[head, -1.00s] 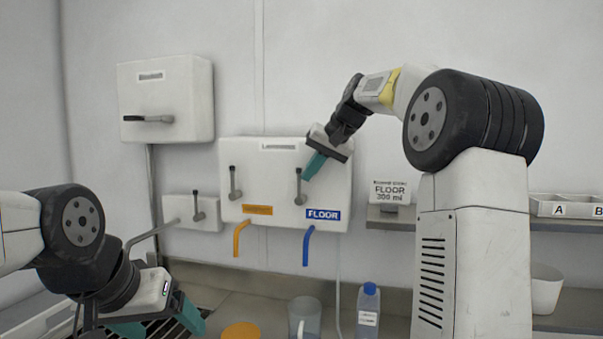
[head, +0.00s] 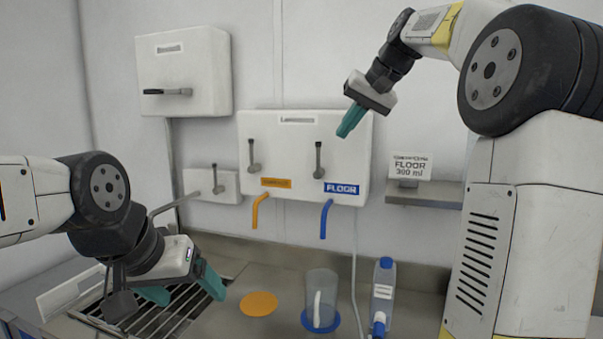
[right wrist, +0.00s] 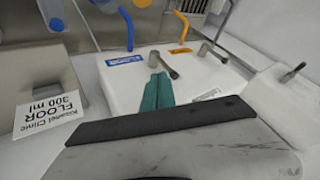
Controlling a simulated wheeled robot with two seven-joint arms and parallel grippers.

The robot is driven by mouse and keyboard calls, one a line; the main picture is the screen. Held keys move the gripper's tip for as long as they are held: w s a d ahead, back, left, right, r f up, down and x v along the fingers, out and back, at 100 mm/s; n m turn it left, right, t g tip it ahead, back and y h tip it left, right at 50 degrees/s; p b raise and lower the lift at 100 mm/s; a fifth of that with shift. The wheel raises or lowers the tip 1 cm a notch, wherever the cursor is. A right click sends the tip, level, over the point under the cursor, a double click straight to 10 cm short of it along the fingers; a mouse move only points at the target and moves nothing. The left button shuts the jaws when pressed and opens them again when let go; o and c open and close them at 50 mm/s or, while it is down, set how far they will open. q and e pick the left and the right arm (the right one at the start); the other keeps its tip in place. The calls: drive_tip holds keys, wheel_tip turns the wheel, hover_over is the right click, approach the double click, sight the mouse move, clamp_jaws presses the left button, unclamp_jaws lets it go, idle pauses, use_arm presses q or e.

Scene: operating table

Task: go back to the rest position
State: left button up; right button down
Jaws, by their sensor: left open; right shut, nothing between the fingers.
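My right gripper (head: 350,121) is raised in front of the white dispenser box (head: 282,188). Its teal fingers are shut together with nothing between them, and they also show in the right wrist view (right wrist: 157,93). In the head view they are up and right of the right-hand lever (head: 318,158), visibly apart from it in the picture. My left gripper (head: 183,290) is low at the left, over a slatted drain rack (head: 185,317). Its teal fingers are spread and no object shows between them.
A clear jug (head: 321,290) stands on a blue disc below the blue spout (head: 326,219). An orange disc (head: 259,303) lies left of it. A blue-capped bottle (head: 384,285) stands right. A FLOOR 300 ml sign (head: 410,167) sits on a wall shelf.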

drive_tip(key=s+a+f+h, duration=0.1)
drive_tip(key=s+f, duration=1)
drive_tip(key=s, duration=0.3)
drive_tip(key=s+a+f+n+h, duration=0.1)
drive_tip(key=s+f, duration=1.1)
drive_tip(key=s, duration=0.1)
drive_tip(key=shift+s+a+h, duration=0.2)
drive_tip(key=shift+s+h, duration=0.2)
